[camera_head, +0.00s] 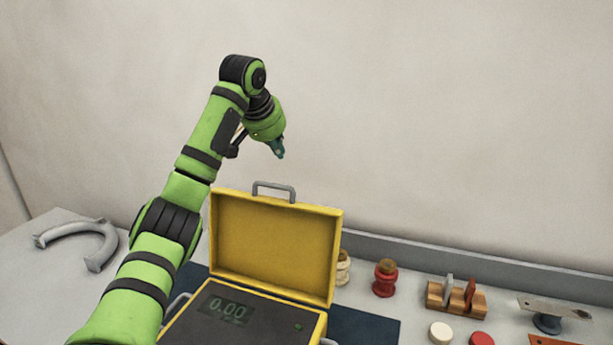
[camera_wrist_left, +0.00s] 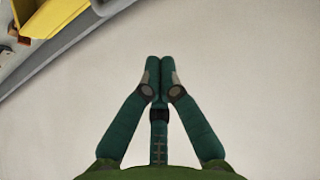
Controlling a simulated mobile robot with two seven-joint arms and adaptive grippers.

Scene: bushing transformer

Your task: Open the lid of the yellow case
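The yellow case (camera_head: 318,324) stands on the table with its lid (camera_head: 272,243) raised upright at the back. A grey handle (camera_head: 273,189) sits on the lid's top edge. Inside the case is a dark panel with a display (camera_head: 229,308) reading 0.00. My left gripper (camera_head: 280,154) is above and behind the raised lid, apart from it and touching nothing. In the left wrist view its fingertips (camera_wrist_left: 159,70) are together with nothing between them. A piece of the yellow case (camera_wrist_left: 48,18) shows at that view's top left corner. My right gripper is not in view.
A grey curved handle (camera_head: 90,240) lies at the left on the table. Right of the case stand a red bushing (camera_head: 385,278), a cream bushing (camera_head: 343,268), a wooden rack (camera_head: 455,299) and small discs (camera_head: 440,332). A wall (camera_head: 450,120) rises behind the table.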

